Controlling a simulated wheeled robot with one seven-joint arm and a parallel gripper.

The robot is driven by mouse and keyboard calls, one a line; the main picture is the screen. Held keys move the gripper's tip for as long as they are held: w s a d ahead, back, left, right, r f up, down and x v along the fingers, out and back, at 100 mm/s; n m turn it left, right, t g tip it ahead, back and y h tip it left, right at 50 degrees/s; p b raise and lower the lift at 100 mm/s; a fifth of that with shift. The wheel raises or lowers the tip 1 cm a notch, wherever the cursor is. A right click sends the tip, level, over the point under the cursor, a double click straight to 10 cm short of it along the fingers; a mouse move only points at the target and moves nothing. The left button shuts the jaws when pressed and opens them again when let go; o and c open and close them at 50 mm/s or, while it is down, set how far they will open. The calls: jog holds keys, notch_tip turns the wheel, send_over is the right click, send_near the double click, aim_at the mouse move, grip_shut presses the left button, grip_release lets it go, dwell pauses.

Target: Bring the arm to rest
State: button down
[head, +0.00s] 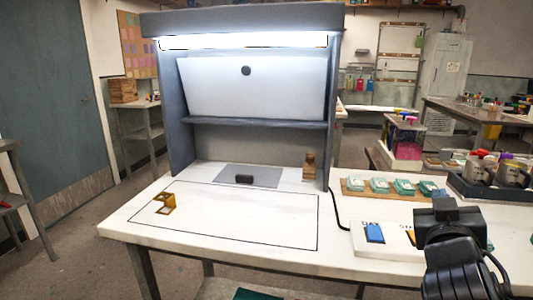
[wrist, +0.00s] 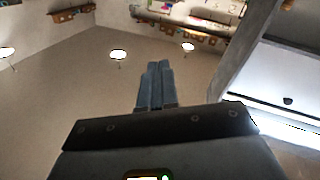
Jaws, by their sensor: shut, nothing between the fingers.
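My gripper (wrist: 158,68) shows in the wrist view with its two grey fingers pressed together and nothing between them. It points up toward the far wall and ceiling lamps, away from the table. In the head view my dark arm is folded at the lower right, in front of the table's right end. The fingertips cannot be made out there.
A white table (head: 215,255) carries a grey lit booth (head: 180,110). A blue item (head: 374,232), several green-topped pieces and a dark tray (head: 487,195) of jars lie near my arm. The table's middle is mostly clear.

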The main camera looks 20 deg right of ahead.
jog(key=s+a+f+n+t+y, duration=0.3)
jog(key=s+a+f+n+y, duration=0.6)
jog(key=s+a+f+y, duration=0.4)
jog(key=s+a+f+m, duration=0.1)
jog(key=s+a, duration=0.5)
jog(key=s, duration=0.2)
jog(key=s+a+f+m+y, duration=0.1)
jog(key=s+a, duration=0.5)
jog(key=s, duration=0.3)
jog(key=shift+a+f+m+g, duration=0.2)
jog(key=shift+m+g, duration=0.1)
jog(key=shift+m, duration=0.1)
